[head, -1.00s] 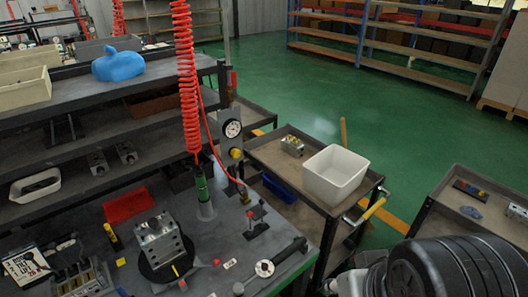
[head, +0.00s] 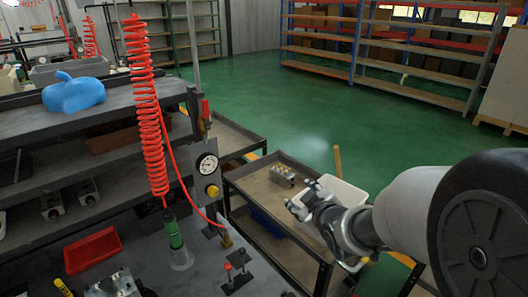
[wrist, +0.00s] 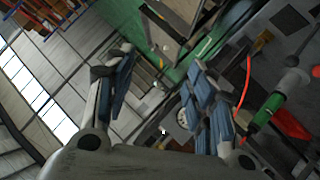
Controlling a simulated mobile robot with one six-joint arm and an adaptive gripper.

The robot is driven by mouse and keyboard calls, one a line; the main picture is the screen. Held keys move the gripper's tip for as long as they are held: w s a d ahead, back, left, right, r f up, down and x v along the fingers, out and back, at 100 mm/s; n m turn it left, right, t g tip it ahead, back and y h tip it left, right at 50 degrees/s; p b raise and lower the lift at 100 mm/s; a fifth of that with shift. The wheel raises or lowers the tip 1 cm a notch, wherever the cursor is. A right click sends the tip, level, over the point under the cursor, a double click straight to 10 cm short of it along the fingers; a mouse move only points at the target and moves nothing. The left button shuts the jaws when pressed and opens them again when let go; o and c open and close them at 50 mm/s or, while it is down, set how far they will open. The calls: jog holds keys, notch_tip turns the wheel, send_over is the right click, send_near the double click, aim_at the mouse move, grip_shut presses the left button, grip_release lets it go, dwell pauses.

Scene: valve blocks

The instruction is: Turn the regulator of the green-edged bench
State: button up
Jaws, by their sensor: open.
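The regulator (head: 213,189) is a grey block with a yellow knob, under a round white dial gauge (head: 207,164) on a post at the bench's far right. In the wrist view a pale round face, probably the gauge (wrist: 184,118), shows beside the right finger. My gripper (head: 300,196) is open and empty, right of the regulator and apart from it, in front of a white bin. Its spread fingers also show in the wrist view (wrist: 160,95). The bench top (head: 200,268) is dark grey; its green edge is not clear now.
A red coiled hose (head: 147,105) hangs left of the regulator, above a green-bodied tool (head: 172,230). Small red-knobbed levers (head: 235,270) stand on the bench in front. A trolley (head: 262,190) with a white bin (head: 345,193) stands to the right. Green floor beyond is open.

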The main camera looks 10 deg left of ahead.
jog(key=w+a+f+n+y, duration=0.2)
jog(key=a+f+n+y, duration=0.2)
jog(key=a+f, duration=0.3)
jog(key=n+y+b, duration=0.1)
jog(key=n+y, duration=0.2)
jog(key=y, duration=0.2)
send_near(215, 193)
jog(key=b+x, duration=0.3)
jog(key=x, duration=0.5)
jog(key=shift+w+a, duration=0.1)
jog(key=shift+a, duration=0.1)
jog(key=shift+c, duration=0.4)
jog(key=c, duration=1)
